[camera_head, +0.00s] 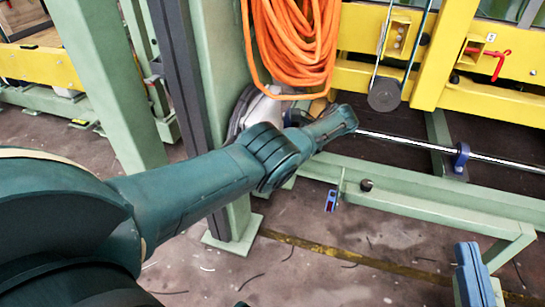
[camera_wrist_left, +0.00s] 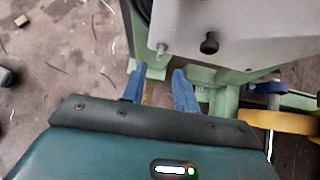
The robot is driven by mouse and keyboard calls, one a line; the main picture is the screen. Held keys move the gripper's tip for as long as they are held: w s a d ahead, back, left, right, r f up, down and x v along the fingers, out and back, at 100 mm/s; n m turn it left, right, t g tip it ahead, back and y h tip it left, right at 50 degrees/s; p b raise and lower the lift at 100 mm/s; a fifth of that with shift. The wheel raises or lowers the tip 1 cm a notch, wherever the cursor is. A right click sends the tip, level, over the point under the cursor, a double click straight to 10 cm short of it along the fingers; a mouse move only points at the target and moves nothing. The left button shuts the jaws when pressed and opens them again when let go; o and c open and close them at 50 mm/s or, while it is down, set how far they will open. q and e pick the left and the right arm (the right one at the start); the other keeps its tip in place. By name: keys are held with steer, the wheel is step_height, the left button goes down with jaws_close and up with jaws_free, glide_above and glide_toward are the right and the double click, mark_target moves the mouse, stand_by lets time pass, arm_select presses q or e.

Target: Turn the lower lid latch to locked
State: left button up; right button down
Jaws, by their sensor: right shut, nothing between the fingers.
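My left arm reaches in from the left in the head view and covers most of a pale grey housing (camera_head: 245,112) behind it; its fingers do not show there. In the left wrist view my left gripper (camera_wrist_left: 159,85) has its two blue fingers apart with nothing between them. Beyond the fingertips is a grey panel (camera_wrist_left: 255,30) with a black knob (camera_wrist_left: 209,44) and a small pale peg (camera_wrist_left: 161,48). I cannot tell which of these is the lower lid latch or its setting. My right gripper (camera_head: 468,265) is shut and empty at the lower right.
A green post (camera_head: 220,80) and a green beam (camera_head: 430,205) frame the area. An orange hose coil (camera_head: 295,40) hangs above my left arm. A metal rod (camera_head: 410,145) runs to the right. A small blue-red piece (camera_head: 331,201) hangs by the beam. The floor in front is open.

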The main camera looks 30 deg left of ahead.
arm_select(q)
steer(key=b+x, duration=0.1)
steer(key=x, duration=0.4)
steer(key=shift+a+f, duration=0.2)
steer(key=shift+f, duration=0.15)
steer(key=shift+c, duration=0.3)
jaws_close()
